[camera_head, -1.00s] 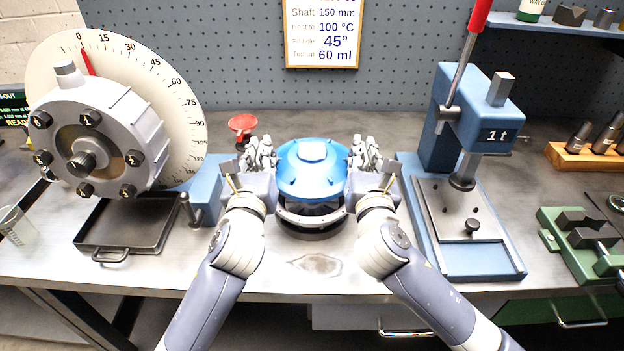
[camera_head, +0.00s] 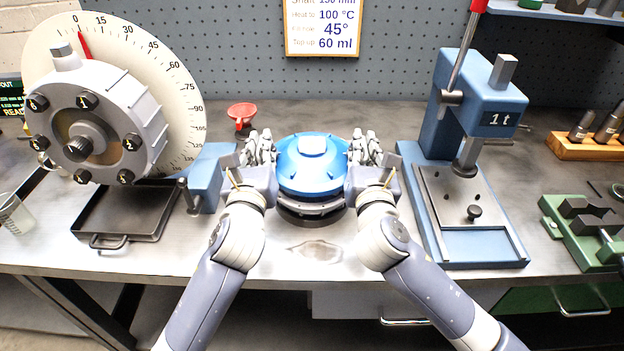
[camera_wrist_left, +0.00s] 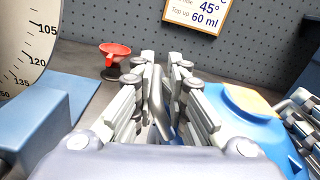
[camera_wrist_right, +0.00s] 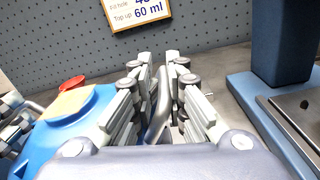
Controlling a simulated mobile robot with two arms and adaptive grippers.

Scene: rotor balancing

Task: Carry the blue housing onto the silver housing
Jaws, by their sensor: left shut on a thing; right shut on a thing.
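The blue housing (camera_head: 311,178) is a domed cover held level between my two grippers. The silver housing (camera_head: 312,210) is directly below it on the bench, with only its front rim showing; its inside is hidden. The two look almost in contact; I cannot tell if they touch. My left gripper (camera_head: 262,148) is shut at the left side of the blue housing, and my right gripper (camera_head: 364,148) is shut at its right side. The blue housing also shows in the left wrist view (camera_wrist_left: 245,125) and the right wrist view (camera_wrist_right: 60,135).
A dial stand with a grey bolted housing (camera_head: 95,130) and a black tray (camera_head: 125,212) stand at the left. A red funnel (camera_head: 242,112) is behind my left gripper. A blue press (camera_head: 470,130) stands close to the right. A green vise (camera_head: 585,235) is further right.

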